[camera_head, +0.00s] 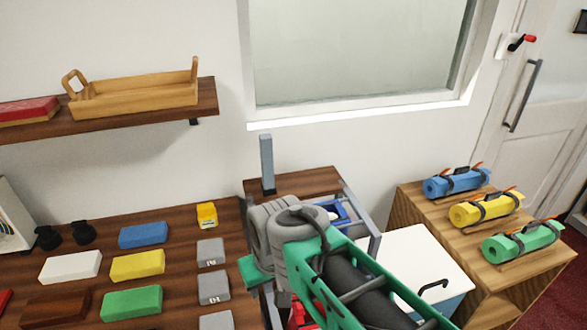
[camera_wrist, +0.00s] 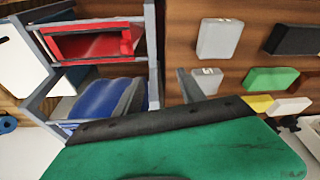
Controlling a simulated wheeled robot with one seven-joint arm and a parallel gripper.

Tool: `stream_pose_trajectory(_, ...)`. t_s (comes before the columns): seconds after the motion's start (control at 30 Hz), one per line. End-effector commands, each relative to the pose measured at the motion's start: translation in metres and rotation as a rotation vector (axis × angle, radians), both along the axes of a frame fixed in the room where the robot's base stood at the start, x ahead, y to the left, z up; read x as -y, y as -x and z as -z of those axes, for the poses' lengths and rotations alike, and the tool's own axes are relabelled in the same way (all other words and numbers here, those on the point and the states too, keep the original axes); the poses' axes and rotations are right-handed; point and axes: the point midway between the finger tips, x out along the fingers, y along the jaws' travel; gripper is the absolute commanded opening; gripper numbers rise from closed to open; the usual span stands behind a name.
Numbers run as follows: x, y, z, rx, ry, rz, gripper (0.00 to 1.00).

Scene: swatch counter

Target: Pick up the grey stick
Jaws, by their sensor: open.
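The grey stick (camera_head: 266,162) stands upright, tall and thin with a bluish tint, on the brown wooden counter in the head view. It is near the back edge, below the window. My gripper (camera_head: 256,272) is green and is nearer the camera than the stick, below it in the picture and apart from it. My arm hides much of the gripper there. In the wrist view the green gripper body with a black edge (camera_wrist: 165,125) fills the lower part. A narrow grey piece (camera_wrist: 189,86) shows just above that edge; I cannot tell whether it is the stick.
A grey-framed rack with a red bin (camera_wrist: 95,42) and a blue bin (camera_wrist: 100,98) stands beside the counter. Grey blocks (camera_head: 211,251) and coloured blocks (camera_head: 137,266) lie to the left. Rolled mats (camera_head: 487,208) lie on a wooden stand at right. A shelf (camera_head: 150,115) hangs at upper left.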

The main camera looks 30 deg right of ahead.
Motion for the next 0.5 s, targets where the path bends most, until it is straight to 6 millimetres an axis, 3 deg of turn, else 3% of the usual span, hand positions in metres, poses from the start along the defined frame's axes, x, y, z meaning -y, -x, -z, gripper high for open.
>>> stream_pose_trajectory(0.17, 0.015, -0.077, -0.088, -0.030, -0.004, 0.036, 0.56)
stream_pose_trajectory(0.3, 0.045, -0.163, -0.155, -0.068, -0.009, 0.090, 0.56)
stream_pose_trajectory(0.4, 0.071, -0.220, -0.186, -0.095, -0.012, 0.126, 0.56)
stream_pose_trajectory(0.5, 0.098, -0.265, -0.203, -0.118, -0.013, 0.157, 0.56)
